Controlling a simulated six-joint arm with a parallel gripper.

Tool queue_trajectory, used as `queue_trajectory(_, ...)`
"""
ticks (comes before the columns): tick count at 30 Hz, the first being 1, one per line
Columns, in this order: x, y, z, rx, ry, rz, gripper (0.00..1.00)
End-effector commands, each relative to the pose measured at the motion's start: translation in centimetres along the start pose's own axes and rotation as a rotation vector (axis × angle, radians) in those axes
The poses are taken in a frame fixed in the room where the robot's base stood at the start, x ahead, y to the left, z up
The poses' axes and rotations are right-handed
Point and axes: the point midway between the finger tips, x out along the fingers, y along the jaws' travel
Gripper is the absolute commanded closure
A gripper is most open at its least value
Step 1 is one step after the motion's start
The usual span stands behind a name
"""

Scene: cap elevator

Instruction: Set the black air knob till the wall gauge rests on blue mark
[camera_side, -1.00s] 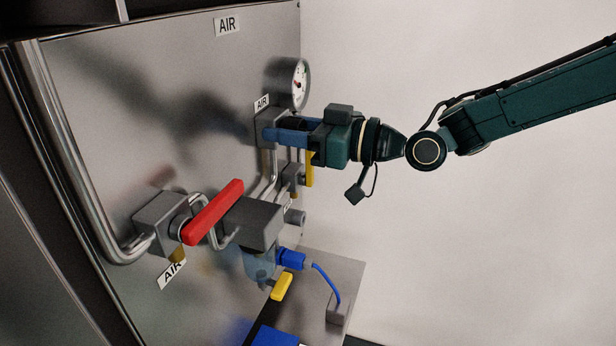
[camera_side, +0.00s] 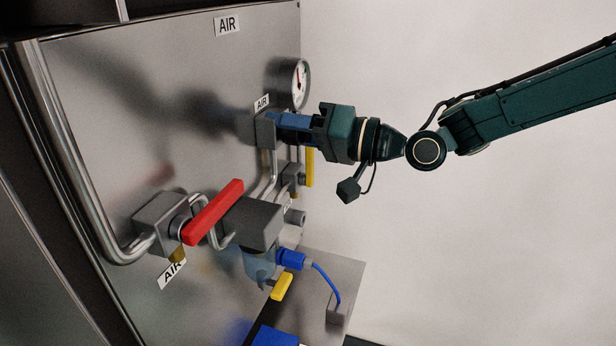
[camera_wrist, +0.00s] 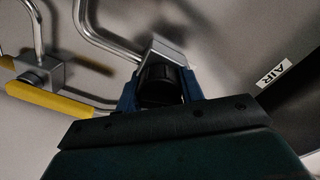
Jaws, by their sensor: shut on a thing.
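The black air knob (camera_wrist: 160,82) sits on a grey block in the wrist view, between the two blue fingers of my gripper (camera_wrist: 162,92). My gripper is shut on it. In the side view my gripper (camera_side: 276,127) reaches the grey valve block (camera_side: 264,129) from the right, and its fingers hide the knob. The wall gauge (camera_side: 300,84) is a white round dial just above the block, seen at a steep angle. Its red needle points roughly upward. The blue mark is too small to make out.
A yellow lever (camera_side: 310,167) hangs just below my gripper, and it also shows in the wrist view (camera_wrist: 55,100). A red lever (camera_side: 213,212), steel pipes and a blue plug (camera_side: 291,259) with its cable are lower. Free room lies to the right.

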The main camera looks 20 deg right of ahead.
Motion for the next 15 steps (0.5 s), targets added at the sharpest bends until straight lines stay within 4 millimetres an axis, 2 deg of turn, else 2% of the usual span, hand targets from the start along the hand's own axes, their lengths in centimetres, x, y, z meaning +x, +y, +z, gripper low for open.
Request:
queue_trajectory(6,-0.04,0.13,-0.04,0.16,0.001,0.002,0.85)
queue_trajectory(15,-0.04,0.16,-0.03,0.272,0.001,0.002,0.85)
